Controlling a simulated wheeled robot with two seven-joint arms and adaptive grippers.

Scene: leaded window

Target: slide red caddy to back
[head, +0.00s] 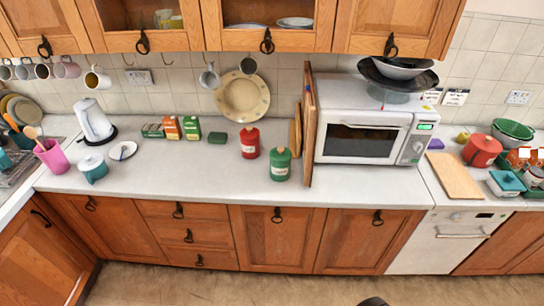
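A red caddy (250,144), a canister with a lid and a pale label, stands upright on the white worktop (200,180) in the head view. It stands some way out from the tiled wall, below and in front of a hanging cream plate. A similar green caddy (280,166) stands in front of it and to its right, closer to the worktop's front edge. Neither of my grippers can be made out in the head view. A small dark shape at the bottom edge is too cut off to identify.
Wooden boards (308,125) stand upright beside the microwave (362,128), right of the caddies. Another red pot (482,150) stands far right. The worktop's front is mostly clear.

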